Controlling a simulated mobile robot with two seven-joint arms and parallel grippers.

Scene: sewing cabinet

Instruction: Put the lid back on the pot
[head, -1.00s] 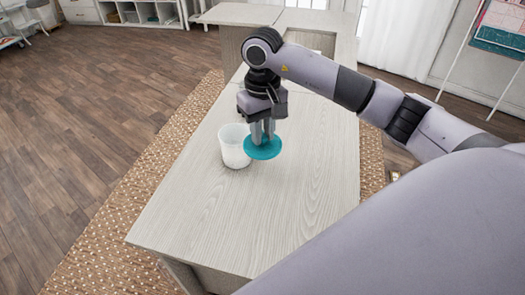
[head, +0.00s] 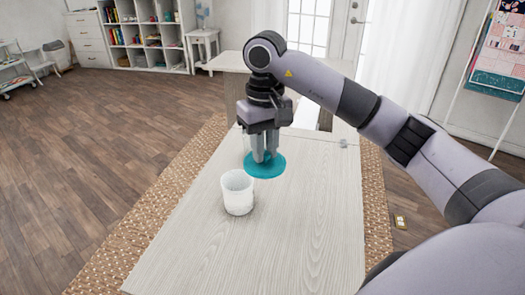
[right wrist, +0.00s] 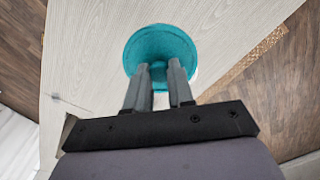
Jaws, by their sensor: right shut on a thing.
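The pot (head: 238,196) is a white, open-topped cup standing upright on the pale wooden table. The lid (head: 265,168) is a round teal disc, held level behind and to the right of the pot's rim in the head view. My right gripper (head: 265,153) points down and is shut on the lid's top middle. The lid looks apart from the pot; its exact height above the table is hard to tell. In the right wrist view the lid (right wrist: 160,48) shows beyond both fingertips (right wrist: 161,72), which hide its centre. My left gripper is not in view.
The pale table top (head: 290,240) is clear in front and to the right of the pot. A woven rug (head: 120,255) lies around the table.

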